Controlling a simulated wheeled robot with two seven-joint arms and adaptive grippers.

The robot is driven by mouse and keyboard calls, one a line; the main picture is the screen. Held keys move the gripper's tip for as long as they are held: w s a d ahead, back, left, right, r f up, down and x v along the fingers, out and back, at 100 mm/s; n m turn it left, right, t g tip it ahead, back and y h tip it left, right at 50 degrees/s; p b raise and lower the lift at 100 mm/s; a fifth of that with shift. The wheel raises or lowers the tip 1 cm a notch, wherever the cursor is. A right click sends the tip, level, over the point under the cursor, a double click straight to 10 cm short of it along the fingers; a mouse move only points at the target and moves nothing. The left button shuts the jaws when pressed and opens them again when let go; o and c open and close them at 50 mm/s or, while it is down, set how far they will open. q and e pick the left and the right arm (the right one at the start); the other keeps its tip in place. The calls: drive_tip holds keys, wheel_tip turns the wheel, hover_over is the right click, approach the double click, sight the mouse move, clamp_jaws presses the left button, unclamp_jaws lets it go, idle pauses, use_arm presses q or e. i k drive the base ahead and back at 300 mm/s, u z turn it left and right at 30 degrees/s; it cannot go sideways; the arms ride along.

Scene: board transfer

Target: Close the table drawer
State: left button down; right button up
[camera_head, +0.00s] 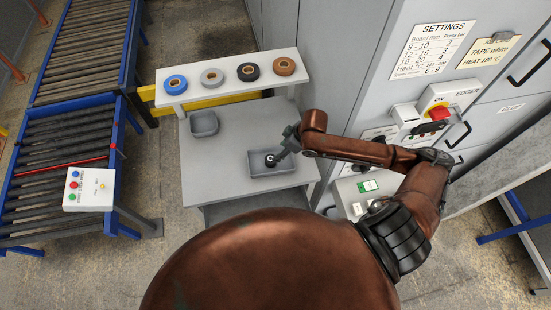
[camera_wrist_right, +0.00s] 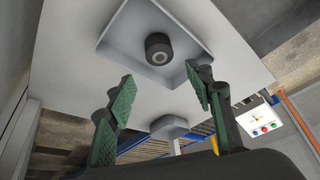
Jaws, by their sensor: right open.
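The grey table (camera_head: 222,150) stands in front of me in the head view. I cannot make out a separate drawer front or handle on it, or whether a drawer is out. A shallow grey tray (camera_head: 256,171) at the table's right holds a dark round piece (camera_head: 270,160). The wrist view also shows the tray (camera_wrist_right: 112,40) and the black piece (camera_wrist_right: 158,48). My right gripper (camera_head: 284,150) is over the tray's back right part. Its green fingers (camera_wrist_right: 155,95) are apart with nothing between them. My left gripper is not in view.
A shelf (camera_head: 223,86) with several tape rolls stands along the table's back. A small grey bin (camera_head: 204,123) sits at the table's back left. The edger machine (camera_head: 437,100) is close on the right. Roller conveyors (camera_head: 62,150) and a button box (camera_head: 90,195) are left.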

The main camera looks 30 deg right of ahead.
sight(296, 197)
drive_tip(key=u, duration=0.35)
drive_tip(key=k, duration=1.4)
drive_tip(key=z, duration=0.35)
